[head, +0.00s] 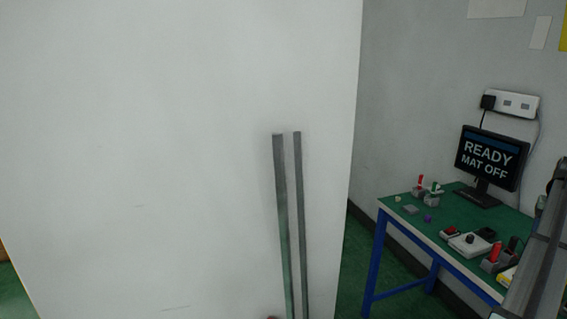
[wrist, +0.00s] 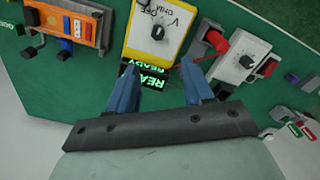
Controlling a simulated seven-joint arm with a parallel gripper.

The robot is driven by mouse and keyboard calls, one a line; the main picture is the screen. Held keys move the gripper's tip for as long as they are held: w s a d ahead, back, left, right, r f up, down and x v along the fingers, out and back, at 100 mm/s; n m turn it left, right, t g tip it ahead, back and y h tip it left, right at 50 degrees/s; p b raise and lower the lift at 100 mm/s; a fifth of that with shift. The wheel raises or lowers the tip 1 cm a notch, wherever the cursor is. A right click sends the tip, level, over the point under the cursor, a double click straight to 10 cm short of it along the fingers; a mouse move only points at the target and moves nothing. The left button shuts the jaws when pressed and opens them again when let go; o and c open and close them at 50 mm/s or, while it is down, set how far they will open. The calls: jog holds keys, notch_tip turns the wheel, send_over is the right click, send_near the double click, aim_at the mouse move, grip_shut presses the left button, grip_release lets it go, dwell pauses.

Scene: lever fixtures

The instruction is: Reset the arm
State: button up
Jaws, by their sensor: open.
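My gripper (wrist: 159,66) shows in the wrist view with its two blue fingers apart and nothing between them. Below it is a green surface with several fixtures. A yellow-framed meter (wrist: 158,33) with a dark knob and the word OFF lies beyond the fingertips. A green lit READY display (wrist: 152,80) shows between the fingers. A grey box with a black knob (wrist: 246,61) and a red-handled part (wrist: 216,41) lie to the right. My gripper does not show clearly in the head view.
In the head view, a blue-legged table (head: 388,246) carries several small fixtures and a monitor (head: 487,158) reading READY MAT OFF. A large white panel (head: 150,150) with two metal bars (head: 282,220) fills the left. An orange block (wrist: 68,28) shows in the wrist view.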

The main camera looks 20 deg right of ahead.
jog(key=w+a+f+n+g+y, duration=0.1)
jog(key=w+a+f, duration=0.5)
jog(key=a+f, duration=0.35)
jog(key=w+a+f+n+y, duration=0.1)
jog(key=w+a+f+n, duration=0.1)
jog(key=w+a+f, duration=0.6)
jog(key=w+a+f+n+g, duration=0.1)
jog(key=w+a+f, duration=0.3)
jog(key=a+f, duration=0.65)
jog(key=a+f+n, duration=0.1)
jog(key=a+f, duration=0.8)
jog(key=s+a+f+n+g, duration=0.15)
jog(key=s+a+f, duration=0.35)
jog(key=a+f, duration=0.6)
jog(key=s+a+f+n+g, duration=0.15)
jog(key=s+a+f, duration=0.45)
jog(key=a, duration=0.9)
jog(key=s+a+f+n+g+h, duration=0.1)
jog(key=s+a+f, duration=0.3)
jog(key=s+a, duration=0.4)
jog(key=s+a+f+n+h, duration=0.1)
jog(key=s+a+f+n, duration=0.2)
jog(key=s+a, duration=0.5)
jog(key=s+f, duration=0.1)
jog(key=s, duration=0.2)
jog(key=shift+a+g, duration=0.3)
jog(key=shift+g, duration=0.1)
